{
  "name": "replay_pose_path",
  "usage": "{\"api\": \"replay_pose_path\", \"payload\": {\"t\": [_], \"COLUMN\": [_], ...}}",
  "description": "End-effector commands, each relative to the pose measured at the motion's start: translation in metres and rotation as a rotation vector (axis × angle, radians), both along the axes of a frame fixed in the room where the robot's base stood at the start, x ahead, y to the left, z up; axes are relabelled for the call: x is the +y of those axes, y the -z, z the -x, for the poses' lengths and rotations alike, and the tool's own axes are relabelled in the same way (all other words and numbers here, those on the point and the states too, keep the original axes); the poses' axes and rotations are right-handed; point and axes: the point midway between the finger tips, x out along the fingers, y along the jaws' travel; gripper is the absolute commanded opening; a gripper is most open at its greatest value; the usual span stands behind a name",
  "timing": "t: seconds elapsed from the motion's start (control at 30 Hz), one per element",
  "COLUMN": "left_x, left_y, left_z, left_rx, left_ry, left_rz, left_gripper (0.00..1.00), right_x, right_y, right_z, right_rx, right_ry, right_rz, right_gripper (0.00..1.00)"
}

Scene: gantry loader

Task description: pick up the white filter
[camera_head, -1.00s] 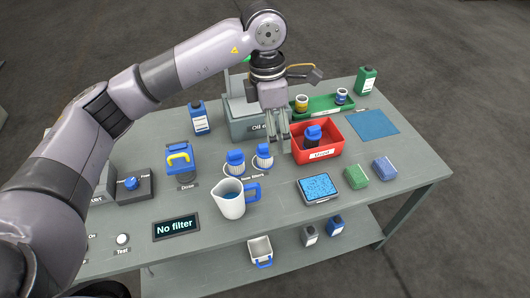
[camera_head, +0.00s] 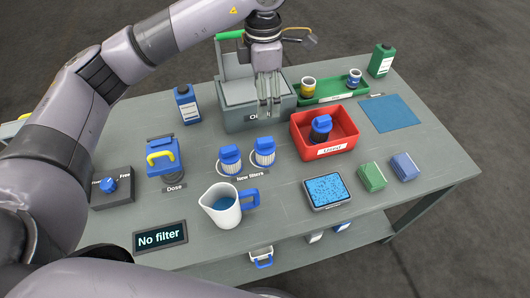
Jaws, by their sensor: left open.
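Two white filters with blue caps stand on the grey table above the "New filters" label: a left one (camera_head: 230,160) and a right one (camera_head: 264,151). Both are upright and apart from each other. My left gripper (camera_head: 268,112) points down with its fingers parted and nothing between them. In the picture it is just above the right filter, in front of the grey box (camera_head: 242,117). A dark filter with a blue cap (camera_head: 321,127) lies in the red bin (camera_head: 335,148). My right gripper is not in view.
A measuring jug (camera_head: 222,207) with blue liquid stands in front of the filters. A blue-topped tray (camera_head: 327,190) and green and blue blocks (camera_head: 372,177) are to the right. A green tray (camera_head: 331,90) with jars is behind the red bin.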

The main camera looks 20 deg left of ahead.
Motion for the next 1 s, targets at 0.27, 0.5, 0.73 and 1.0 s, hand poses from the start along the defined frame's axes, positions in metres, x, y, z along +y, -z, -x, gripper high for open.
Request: {"api": "replay_pose_path", "payload": {"t": [0.27,0.5,0.73,1.0], "left_x": [0.000,0.000,0.000,0.000], "left_y": [0.037,0.062,0.113,0.154], "left_z": [0.000,0.001,0.001,0.000], "left_rx": [0.000,0.005,0.006,0.002], "left_ry": [0.000,0.000,-0.001,-0.001], "left_rz": [0.000,-0.001,0.000,0.001], "left_gripper": [0.73,0.73,0.73,0.73], "right_x": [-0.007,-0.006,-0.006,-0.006], "right_y": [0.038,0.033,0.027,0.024], "right_z": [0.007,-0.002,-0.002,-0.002], "right_rx": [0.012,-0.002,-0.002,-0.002], "right_ry": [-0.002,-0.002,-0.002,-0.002], "right_rz": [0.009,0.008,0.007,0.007], "right_gripper": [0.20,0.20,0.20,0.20]}}
